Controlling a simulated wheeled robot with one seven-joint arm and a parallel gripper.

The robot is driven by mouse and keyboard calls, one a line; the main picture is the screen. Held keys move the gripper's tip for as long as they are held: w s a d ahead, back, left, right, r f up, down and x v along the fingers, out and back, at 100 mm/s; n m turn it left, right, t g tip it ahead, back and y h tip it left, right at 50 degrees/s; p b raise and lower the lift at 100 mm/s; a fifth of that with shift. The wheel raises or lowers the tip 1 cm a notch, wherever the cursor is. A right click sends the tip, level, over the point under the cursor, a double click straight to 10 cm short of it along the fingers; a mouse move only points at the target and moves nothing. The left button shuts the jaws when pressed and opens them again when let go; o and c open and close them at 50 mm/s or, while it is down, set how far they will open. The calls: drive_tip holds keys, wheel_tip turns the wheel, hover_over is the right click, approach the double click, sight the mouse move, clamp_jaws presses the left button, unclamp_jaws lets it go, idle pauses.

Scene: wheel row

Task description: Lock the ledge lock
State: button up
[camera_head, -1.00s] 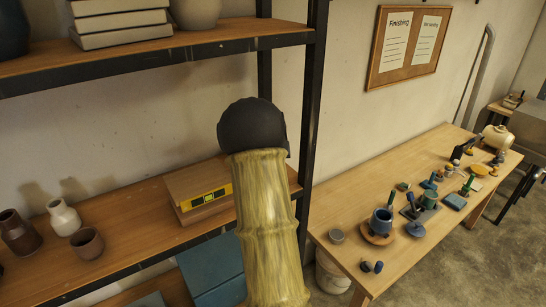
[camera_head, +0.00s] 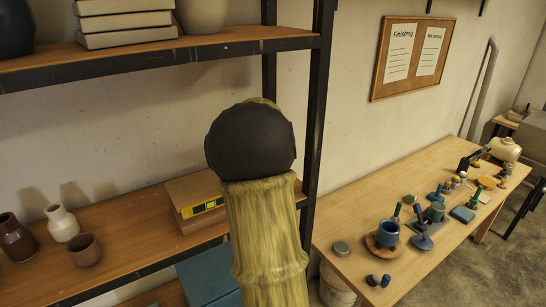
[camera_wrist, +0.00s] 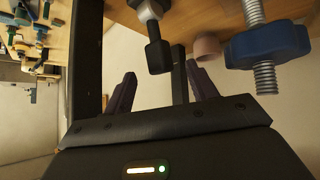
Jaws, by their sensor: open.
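My gripper (camera_wrist: 160,88) shows in the wrist view with its two dark purple fingers spread apart and nothing between them. Just beyond the gap is a black handle-like piece (camera_wrist: 159,54) with a pale metal collar (camera_wrist: 147,12), hanging in from the top of the picture. It looks apart from the fingers. To its right is a blue nut-like wheel (camera_wrist: 268,44) on a threaded metal rod (camera_wrist: 265,76). I cannot tell which of these is the ledge lock. In the head view my own arm hides the gripper and these parts.
A dark shelf post (camera_head: 318,110) stands right of my arm. Pots and a box with a yellow level (camera_head: 202,207) sit on the shelf board (camera_head: 130,228). A workbench (camera_head: 345,222) at right holds a blue mug (camera_head: 388,234) and several small tools. A pinkish cup-like thing (camera_wrist: 207,47) is near the handle.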

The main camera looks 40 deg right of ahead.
drive_tip(key=b+v, duration=0.2)
drive_tip(key=v, duration=0.7)
drive_tip(key=shift+s+r+b, duration=0.2)
drive_tip(key=shift+r+b, duration=0.05)
drive_tip(key=shift+b, duration=0.05)
drive_tip(key=shift+a, duration=0.1)
drive_tip(key=shift+c, duration=1.2)
drive_tip(key=shift+n+y, duration=0.7)
drive_tip(key=shift+y, duration=0.2)
drive_tip(key=a+f, duration=0.5)
drive_tip(key=a, duration=0.1)
drive_tip(key=shift+w+f+b, duration=0.35)
drive_tip(key=shift+f+b, duration=0.05)
clamp_jaws()
drive_tip(key=s+a+f+n+g+y, duration=0.1)
drive_tip(key=s+a+f+n, duration=0.1)
drive_tip(key=s+a+f, duration=0.2)
drive_tip(key=s+a+f+n+g+y+b, duration=0.1)
drive_tip(key=s+a+f, duration=0.3)
drive_tip(key=a+f, duration=0.5)
drive_tip(key=s+a+f+n+g+y+b, duration=0.1)
drive_tip(key=s+a+f+n+y, duration=0.2)
drive_tip(key=a, duration=1)
wheel_tip(320, 180, down, 4)
drive_tip(key=shift+s+a+r+n, duration=0.25)
drive_tip(key=shift+s+n, duration=0.05)
drive_tip(key=shift+s, duration=0.75)
